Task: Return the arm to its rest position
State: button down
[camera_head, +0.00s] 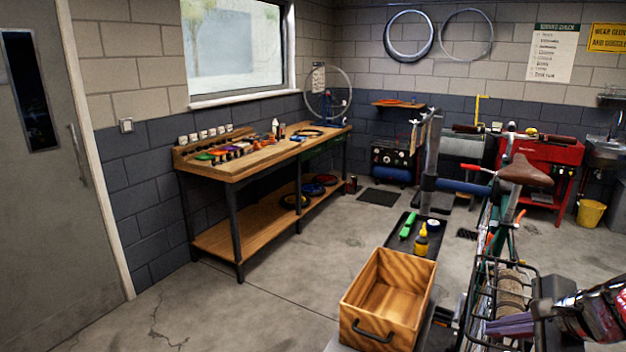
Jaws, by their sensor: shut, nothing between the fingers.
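My gripper (508,326) is at the bottom right of the head view, at the end of my dark and reddish arm. Its purple-grey fingers point left and are together, with nothing between them. It appears in front of the lower part of a green bicycle (494,243) with a black wire rack (482,258). I cannot tell whether the gripper touches the bicycle. The rest of my arm is cut off by the frame edge.
An empty wooden box (364,282) stands left of my gripper. Behind it, a dark tray (393,245) holds a green-handled tool (408,226) and a yellow bottle (421,241). A workbench (245,170) lines the left wall. The floor between is clear.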

jog(key=s+a+f+n+g+h, duration=0.1)
jog(key=s+a+n, duration=0.4)
jog(key=a+n, duration=0.5)
jog(key=s+a+f+n+g+h, duration=0.1)
jog(key=s+a+n, duration=0.3)
jog(key=a+n, duration=0.7)
jog(key=shift+s+a, duration=0.4)
jog(key=shift+a, duration=0.05)
dwell(0.5)
